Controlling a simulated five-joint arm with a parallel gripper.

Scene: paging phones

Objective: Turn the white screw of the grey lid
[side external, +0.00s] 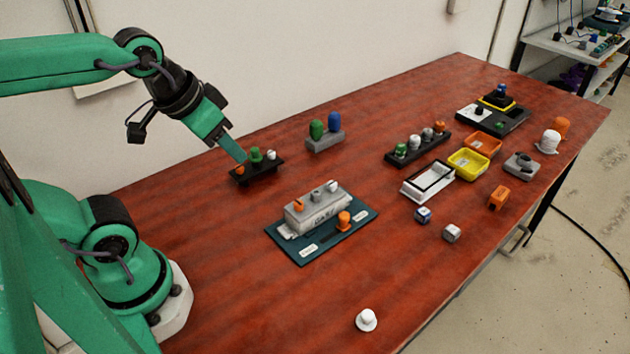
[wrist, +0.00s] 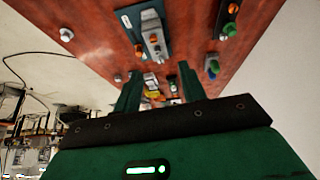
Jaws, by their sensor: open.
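The grey lid (side external: 312,215) tops a light block on a teal board (side external: 305,258) in the middle of the table. An orange knob (side external: 299,205), a grey knob (side external: 316,195) and the white screw (side external: 331,186) stand in a row on it. The white screw is at the end farther from my base. The lid (wrist: 152,35) also shows small near the top of the wrist view. My gripper (side external: 238,152) is open and empty, behind and to the left of the lid and apart from it. In the wrist view its two fingers (wrist: 158,88) stand apart.
A black rack (side external: 257,174) with orange, green and white pegs sits close by my fingertips. Behind it is a grey stand (side external: 325,140) with green and blue caps. A loose white cap (side external: 366,320) lies at the front. Trays and small blocks fill the right; bare table lies between.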

